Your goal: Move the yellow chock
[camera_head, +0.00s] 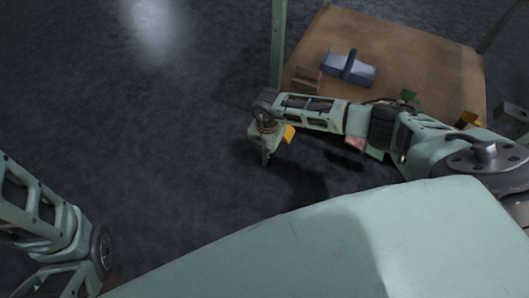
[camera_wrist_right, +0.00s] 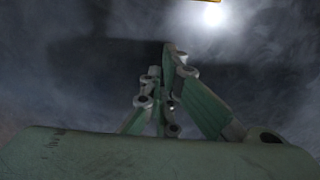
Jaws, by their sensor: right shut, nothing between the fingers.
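A yellow block (camera_head: 289,133), which looks like the yellow chock, shows beside my right wrist in the head view, partly hidden by the arm. I cannot tell what supports it. A second, darker yellow piece (camera_head: 467,119) sits at the table's near right edge. My right gripper (camera_head: 266,156) points down over the dark floor, left of the table and just left of the yellow block. In the right wrist view its fingers (camera_wrist_right: 160,115) are shut and empty. A thin yellow edge (camera_wrist_right: 205,1) shows at the top of that view. My left gripper is out of view.
A brown table (camera_head: 425,75) with green posts stands at the upper right. On it are a blue and grey object (camera_head: 348,68), a brown block (camera_head: 307,78) and a small green piece (camera_head: 410,95). A grey box (camera_head: 512,112) is at the right edge. The floor at left is clear.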

